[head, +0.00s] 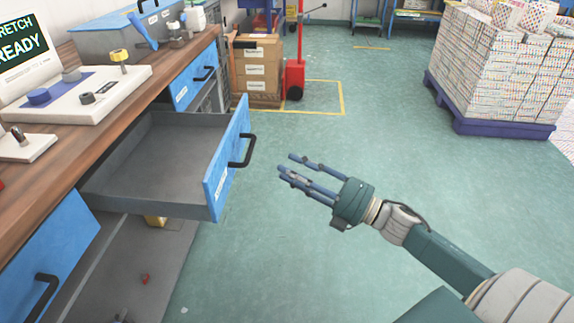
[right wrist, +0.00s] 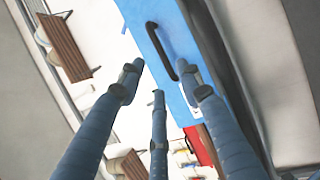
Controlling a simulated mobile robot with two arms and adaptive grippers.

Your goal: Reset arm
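My right gripper (head: 300,170) reaches in from the lower right of the head view. Its blue fingers are spread and empty, held in the air to the right of an open drawer (head: 228,170). The right wrist view shows the same open fingers (right wrist: 160,85) with nothing between them, pointing toward a blue front with a black handle (right wrist: 160,50). In the head view the fingertips are apart from the drawer handle (head: 243,152). My left gripper does not show in either view.
The pulled-out grey drawer is empty and juts from the wooden workbench (head: 120,112). A white board (head: 85,95) with small parts lies on the bench. Stacked boxes on a purple pallet (head: 480,122) stand at the back right. Open green floor (head: 375,110) lies between.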

